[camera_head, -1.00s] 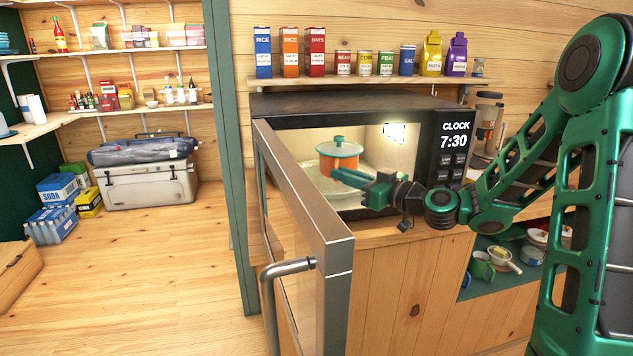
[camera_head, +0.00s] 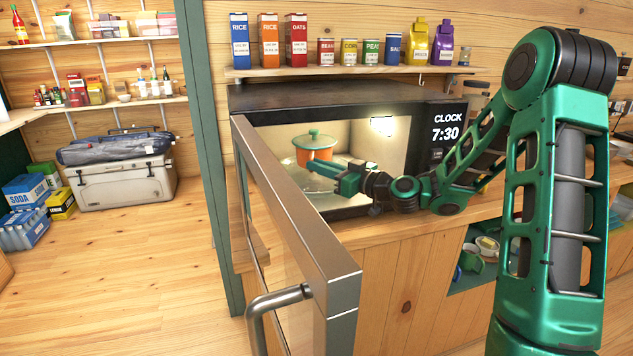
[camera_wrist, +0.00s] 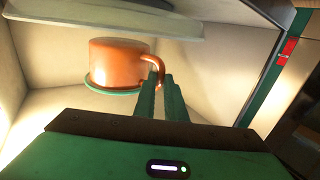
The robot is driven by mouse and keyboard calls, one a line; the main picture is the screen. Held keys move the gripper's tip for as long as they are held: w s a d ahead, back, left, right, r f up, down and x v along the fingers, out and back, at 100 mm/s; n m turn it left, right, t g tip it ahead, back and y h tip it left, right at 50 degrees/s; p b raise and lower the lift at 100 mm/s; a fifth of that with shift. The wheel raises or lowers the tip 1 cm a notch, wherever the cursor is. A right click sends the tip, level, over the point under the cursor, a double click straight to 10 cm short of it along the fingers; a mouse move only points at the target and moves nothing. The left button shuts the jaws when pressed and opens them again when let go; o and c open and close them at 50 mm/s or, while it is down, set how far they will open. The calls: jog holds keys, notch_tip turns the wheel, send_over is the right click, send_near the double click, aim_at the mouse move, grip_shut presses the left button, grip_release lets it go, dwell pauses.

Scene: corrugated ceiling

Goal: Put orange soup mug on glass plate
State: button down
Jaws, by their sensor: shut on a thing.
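The orange soup mug (camera_head: 303,157) has a teal lid with a knob and is upright inside the open microwave. My gripper (camera_head: 322,170) reaches in from the right and is shut on the mug's handle. In the wrist view, which is upside down, my gripper (camera_wrist: 160,85) closes on the handle of the mug (camera_wrist: 118,62). The glass plate (camera_wrist: 150,27) lies under the mug. It also shows below my gripper in the head view (camera_head: 325,200).
The microwave (camera_head: 300,97) stands on a wooden counter, its clock at 7:30. Its open door (camera_head: 300,215) swings toward me on the left of the opening. A shelf (camera_head: 345,70) of boxes and cans hangs above. Open floor (camera_head: 130,270) lies to the left.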

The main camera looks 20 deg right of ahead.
jog(key=shift+f, duration=1.75)
jog(key=shift+w+a+f, duration=0.15)
jog(key=shift+f, duration=0.2)
jog(key=c, duration=1.8)
grip_release()
jog(key=v, duration=1.2)
